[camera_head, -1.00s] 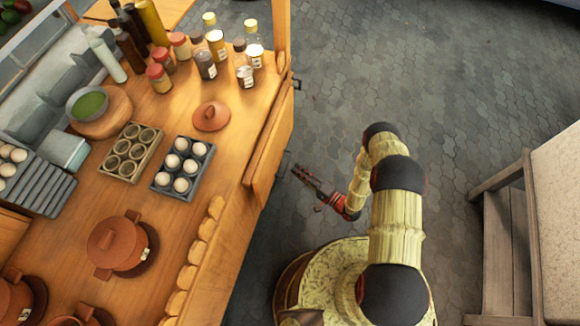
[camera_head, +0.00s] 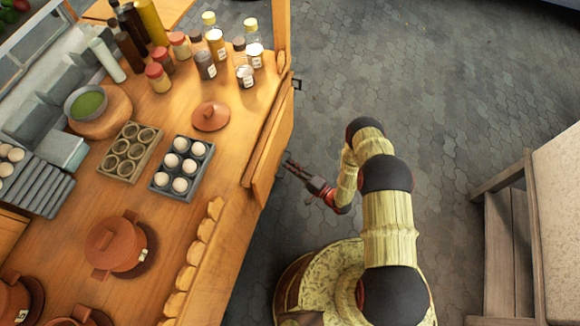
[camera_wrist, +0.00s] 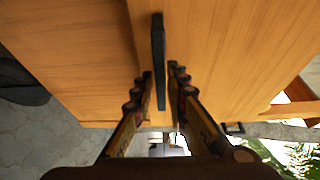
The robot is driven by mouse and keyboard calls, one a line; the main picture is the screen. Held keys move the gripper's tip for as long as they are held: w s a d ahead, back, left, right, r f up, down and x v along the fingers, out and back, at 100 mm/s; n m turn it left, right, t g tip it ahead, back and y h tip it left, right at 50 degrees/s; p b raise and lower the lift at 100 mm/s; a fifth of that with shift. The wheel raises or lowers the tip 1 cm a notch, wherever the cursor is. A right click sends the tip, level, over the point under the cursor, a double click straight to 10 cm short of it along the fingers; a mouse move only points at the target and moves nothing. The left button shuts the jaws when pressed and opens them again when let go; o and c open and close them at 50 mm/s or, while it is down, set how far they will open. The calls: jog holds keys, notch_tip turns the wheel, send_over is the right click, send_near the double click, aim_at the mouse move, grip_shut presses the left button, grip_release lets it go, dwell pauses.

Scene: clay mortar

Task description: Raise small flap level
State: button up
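The small flap seems to be the wooden panel (camera_head: 262,165) on the right side of the wooden cart, hanging down below the counter edge. In the wrist view, a wooden panel (camera_wrist: 215,45) fills the upper part, with a dark bar-shaped handle (camera_wrist: 158,50) on it. My gripper (camera_head: 289,164) is beside the flap's outer face in the head view. In the wrist view, my gripper (camera_wrist: 161,85) is open, its fingers on either side of the handle's line, with a gap between them. I cannot tell whether either finger touches the handle.
The counter (camera_head: 215,152) holds an egg tray (camera_head: 181,167), a cup tray (camera_head: 130,151), a clay lid (camera_head: 210,116), clay pots and several bottles near its right edge. A wooden bench (camera_head: 500,235) stands at the right. The paved floor (camera_head: 410,85) between is clear.

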grip_shut()
dwell(0.4)
jog(key=shift+d, duration=0.1)
